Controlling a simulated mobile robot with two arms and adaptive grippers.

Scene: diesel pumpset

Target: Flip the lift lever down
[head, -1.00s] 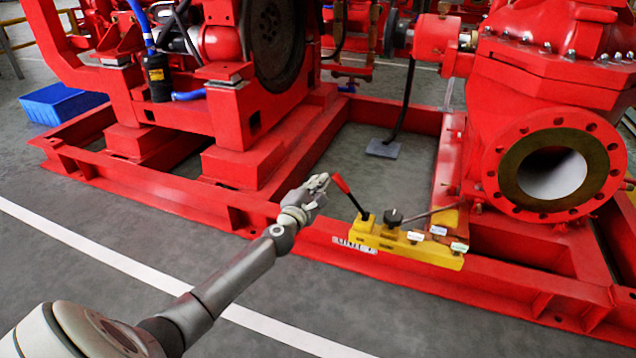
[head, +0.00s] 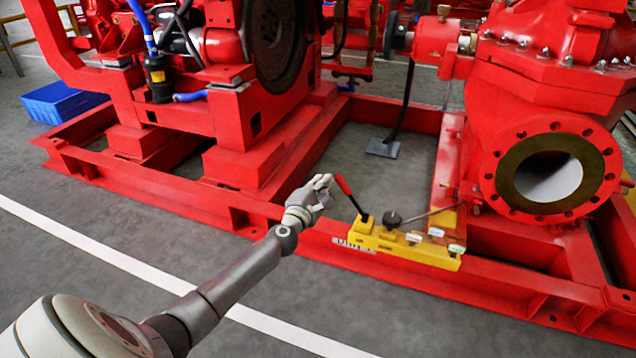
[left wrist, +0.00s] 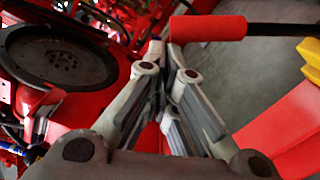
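The lift lever has a red grip (head: 342,185) on a black rod. It rises from the left end of a yellow block (head: 400,245) and leans up to the left. My left gripper (head: 326,183) is just left of the red grip in the head view. In the left wrist view, the red grip (left wrist: 207,29) lies across the top, right at the fingertips. My left gripper (left wrist: 164,50) has its fingertips close together, with nothing seen between them. Whether they touch the grip I cannot tell. My right gripper is not in view.
A black knob (head: 392,219) and small labels sit on the yellow block, right of the lever. The block is at the front rail of the red base frame (head: 240,212). A red pump with a round flange (head: 500,170) stands to the right. Floor in front is clear.

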